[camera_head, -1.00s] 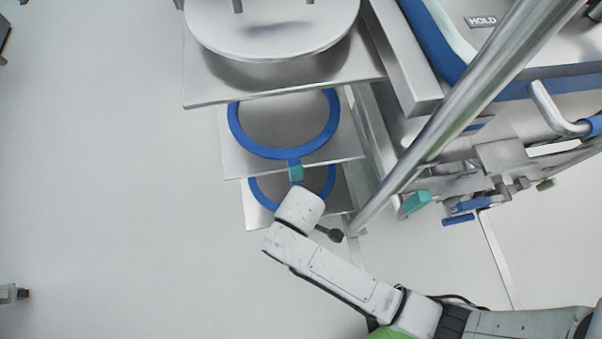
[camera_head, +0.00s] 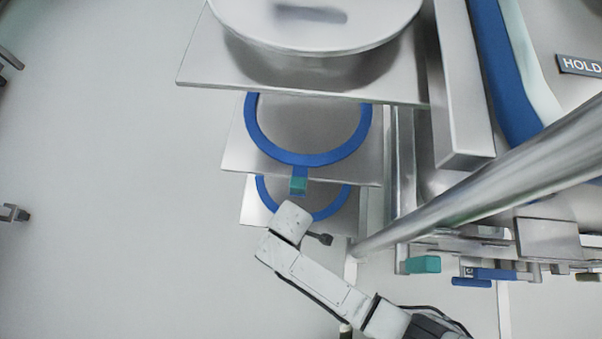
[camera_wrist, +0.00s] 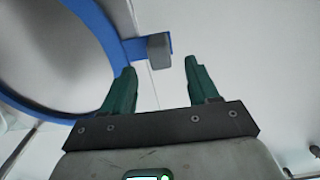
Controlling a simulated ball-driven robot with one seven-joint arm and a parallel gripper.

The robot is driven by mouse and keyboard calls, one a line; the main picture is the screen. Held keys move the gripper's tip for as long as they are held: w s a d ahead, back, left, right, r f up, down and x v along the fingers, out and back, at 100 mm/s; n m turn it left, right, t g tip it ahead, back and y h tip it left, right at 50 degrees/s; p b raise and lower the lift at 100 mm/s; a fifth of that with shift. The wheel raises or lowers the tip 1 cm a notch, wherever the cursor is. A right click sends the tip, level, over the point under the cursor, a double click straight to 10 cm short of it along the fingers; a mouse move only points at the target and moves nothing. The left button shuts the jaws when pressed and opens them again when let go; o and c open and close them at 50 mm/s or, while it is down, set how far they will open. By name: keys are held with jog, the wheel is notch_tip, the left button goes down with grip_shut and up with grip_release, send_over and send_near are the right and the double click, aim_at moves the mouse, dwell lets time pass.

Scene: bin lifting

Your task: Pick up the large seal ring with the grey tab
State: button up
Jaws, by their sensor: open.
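In the wrist view a blue ring (camera_wrist: 108,35) with a grey tab (camera_wrist: 158,47) lies at upper left. My gripper (camera_wrist: 160,66) is open and empty. The tab is just beyond its green fingertips, in line with the gap between them; no contact shows. In the head view a blue ring (camera_head: 262,196) lies on the lower shelf, its near edge and any tab hidden by my wrist. The gripper itself is hidden there. Another blue ring (camera_head: 302,159) on the shelf above has a teal tab (camera_head: 299,186), so the grey-tabbed ring seems to be the lower one.
The plates (camera_head: 235,158) are stepped, with a round metal lid (camera_head: 318,42) on the top one. A slanted metal pole (camera_head: 480,175) and a frame with a teal handle (camera_head: 423,264) stand on the right.

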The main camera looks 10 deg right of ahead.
jog(key=f, duration=0.1)
jog(key=f+b, duration=0.1)
jog(key=f, duration=0.1)
jog(key=f+b, duration=0.1)
jog(key=f, duration=0.1)
jog(key=shift+s+d, duration=0.15)
jog(key=shift+d, duration=0.15)
jog(key=shift+r, duration=0.1)
jog(key=shift+c, duration=0.3)
grip_shut()
